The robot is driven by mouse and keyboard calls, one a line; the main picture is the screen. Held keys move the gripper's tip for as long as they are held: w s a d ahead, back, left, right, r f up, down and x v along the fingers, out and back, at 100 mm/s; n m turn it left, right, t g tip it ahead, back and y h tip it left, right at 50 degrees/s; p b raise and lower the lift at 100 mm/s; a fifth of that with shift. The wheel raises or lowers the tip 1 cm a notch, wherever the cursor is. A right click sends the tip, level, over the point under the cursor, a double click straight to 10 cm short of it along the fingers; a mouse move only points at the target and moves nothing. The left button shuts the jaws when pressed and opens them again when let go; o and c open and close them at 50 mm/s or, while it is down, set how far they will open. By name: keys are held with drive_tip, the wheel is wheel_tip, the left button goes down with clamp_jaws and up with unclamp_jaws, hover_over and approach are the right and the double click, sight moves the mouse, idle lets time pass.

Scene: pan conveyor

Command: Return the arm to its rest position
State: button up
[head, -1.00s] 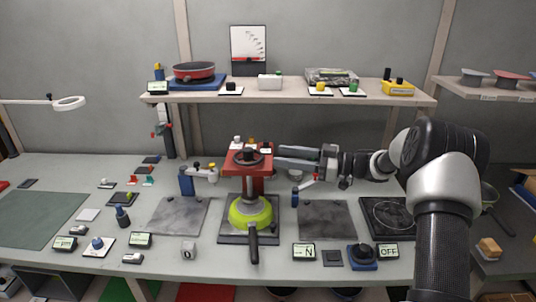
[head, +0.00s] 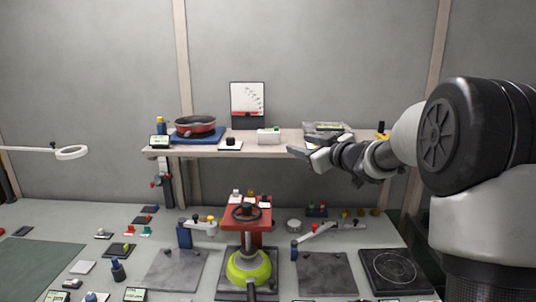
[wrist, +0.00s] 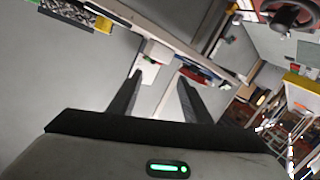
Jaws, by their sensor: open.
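My gripper (head: 303,155) is raised at the height of the shelf's front edge in the head view, pointing left. In the wrist view its two dark fingers (wrist: 158,95) stand apart with nothing between them. My arm comes in from the right side of the head view, with its large elbow close to the camera. The gripper hides part of the shelf edge.
The shelf (head: 270,149) holds a red pan (head: 195,125), a white box (head: 268,135) and other items. Below stands a red press (head: 247,225) over a lime-green pan (head: 248,267). A lamp (head: 72,152) hangs at left.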

drive_tip(key=s+d+r+m+g+h+p, duration=0.1)
drive_tip(key=s+d+r+m+h, duration=0.15)
drive_tip(key=s, duration=0.35)
drive_tip(key=s+d+r+m+h+p, duration=0.1)
drive_tip(key=s+d+r+m+h, duration=0.15)
drive_tip(key=s+h, duration=0.2)
drive_tip(key=s+d+r+m+g+h+p, duration=0.1)
drive_tip(key=s+d+r+m+h, duration=0.15)
drive_tip(key=s, duration=0.45)
drive_tip(key=s+a+f+m+g+p, duration=0.1)
drive_tip(key=s+f, duration=0.4)
drive_tip(key=s, duration=0.8)
drive_tip(key=s+a+f+m+g+y+p, duration=0.1)
drive_tip(key=s+a+f+g, duration=0.2)
drive_tip(key=s, duration=1.1)
wheel_tip(320, 180, down, 2)
drive_tip(key=g, duration=0.2)
drive_tip(key=shift+g, duration=0.4)
drive_tip(key=shift+a+f+y, duration=0.1)
drive_tip(key=shift+y, duration=0.15)
